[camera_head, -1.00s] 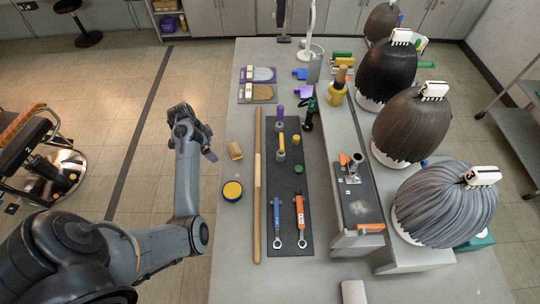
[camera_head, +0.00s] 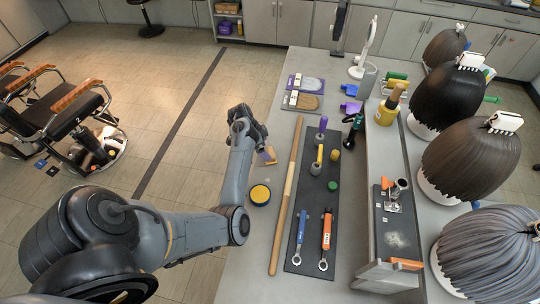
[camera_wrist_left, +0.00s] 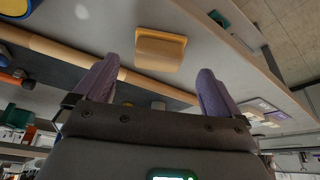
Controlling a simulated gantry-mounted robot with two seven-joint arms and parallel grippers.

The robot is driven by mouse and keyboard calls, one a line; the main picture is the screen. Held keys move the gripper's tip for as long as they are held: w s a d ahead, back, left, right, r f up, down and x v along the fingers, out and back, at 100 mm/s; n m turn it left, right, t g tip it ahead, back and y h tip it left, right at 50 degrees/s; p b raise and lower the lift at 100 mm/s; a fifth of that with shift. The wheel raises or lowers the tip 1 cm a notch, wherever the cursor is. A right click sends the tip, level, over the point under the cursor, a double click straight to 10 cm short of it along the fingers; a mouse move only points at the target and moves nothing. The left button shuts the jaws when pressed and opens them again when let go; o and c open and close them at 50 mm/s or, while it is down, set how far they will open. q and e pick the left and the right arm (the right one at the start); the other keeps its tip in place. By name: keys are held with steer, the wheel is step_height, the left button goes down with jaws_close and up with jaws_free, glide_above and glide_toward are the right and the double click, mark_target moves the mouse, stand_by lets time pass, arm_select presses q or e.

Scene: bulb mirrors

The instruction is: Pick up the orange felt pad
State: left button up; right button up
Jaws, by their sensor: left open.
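A small block with a tan wooden face and an orange-yellow felt-like layer (camera_wrist_left: 160,48) lies on the grey table. In the head view this block (camera_head: 270,156) shows just beside my left gripper, partly hidden by it. My left gripper (camera_head: 262,144) is over the table's left edge. In the left wrist view its two purple fingers (camera_wrist_left: 157,82) are spread apart with nothing between them, and the block lies beyond the fingertips, untouched. My right gripper does not show.
A yellow-topped round tin (camera_head: 260,194) sits near the block. A long wooden rod (camera_head: 286,200) lies to the right, beside a dark mat (camera_head: 312,220) with several tools. A raised shelf (camera_head: 400,235) and wigs on heads (camera_head: 472,160) stand farther right.

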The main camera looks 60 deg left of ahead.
mark_target(269, 152)
arm_select(q)
steer(key=shift+b+x, duration=0.35)
steer(key=shift+x, duration=1.9)
steer(key=shift+d, duration=0.15)
steer(key=shift+c, duration=0.2)
steer(key=c, duration=1)
steer(key=shift+r, duration=0.15)
